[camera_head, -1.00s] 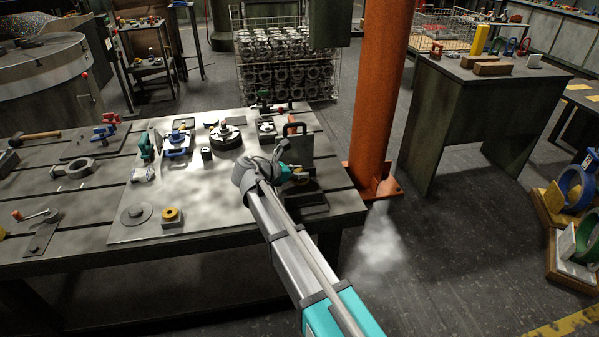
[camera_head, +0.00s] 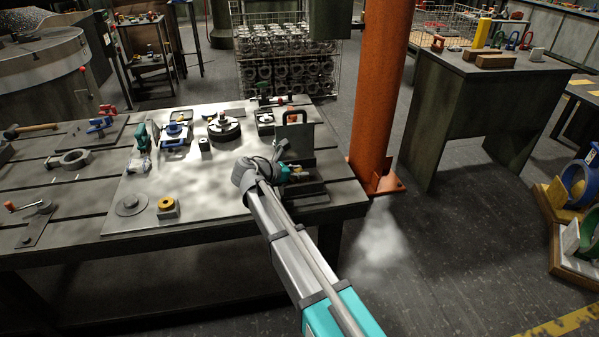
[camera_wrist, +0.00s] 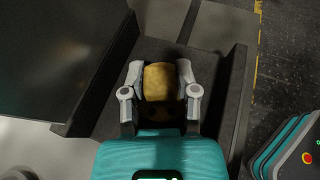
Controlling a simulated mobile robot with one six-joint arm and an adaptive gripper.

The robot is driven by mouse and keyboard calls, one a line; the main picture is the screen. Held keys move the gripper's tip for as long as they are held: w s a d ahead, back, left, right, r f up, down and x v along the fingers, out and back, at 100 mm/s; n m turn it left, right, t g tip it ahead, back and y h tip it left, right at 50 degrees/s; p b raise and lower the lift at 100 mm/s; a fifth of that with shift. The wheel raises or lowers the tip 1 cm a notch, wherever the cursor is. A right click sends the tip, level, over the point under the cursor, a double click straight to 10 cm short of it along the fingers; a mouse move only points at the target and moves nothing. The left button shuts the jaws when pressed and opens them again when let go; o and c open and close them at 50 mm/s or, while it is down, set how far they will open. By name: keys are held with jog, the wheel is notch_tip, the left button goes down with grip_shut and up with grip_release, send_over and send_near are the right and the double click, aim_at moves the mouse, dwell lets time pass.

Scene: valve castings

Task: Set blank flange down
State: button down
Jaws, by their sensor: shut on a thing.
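My gripper (camera_wrist: 161,98) points down, its two grey fingers shut on a yellow-brown, rounded piece, taken as the blank flange (camera_wrist: 160,80). The piece sits between the fingertips. In the wrist view it is over the floor of a dark, walled tray (camera_wrist: 212,62); I cannot tell whether it touches that floor. In the head view my gripper (camera_head: 294,176) is at the tray (camera_head: 312,190) on the table's right end, beside an upright dark plate. The held piece is mostly hidden there.
The upright plate (camera_head: 298,143) stands close behind my gripper. An orange column (camera_head: 378,110) rises just off the table's right end. The table's middle front is clear.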

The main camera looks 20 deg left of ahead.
jog(key=shift+f, duration=0.2)
dwell(0.4)
jog(key=shift+c, duration=1.4)
grip_release()
jog(key=shift+r, duration=0.1)
notch_tip(320, 180, up, 9)
jog(key=p, duration=0.9)
jog(key=shift+r, duration=0.15)
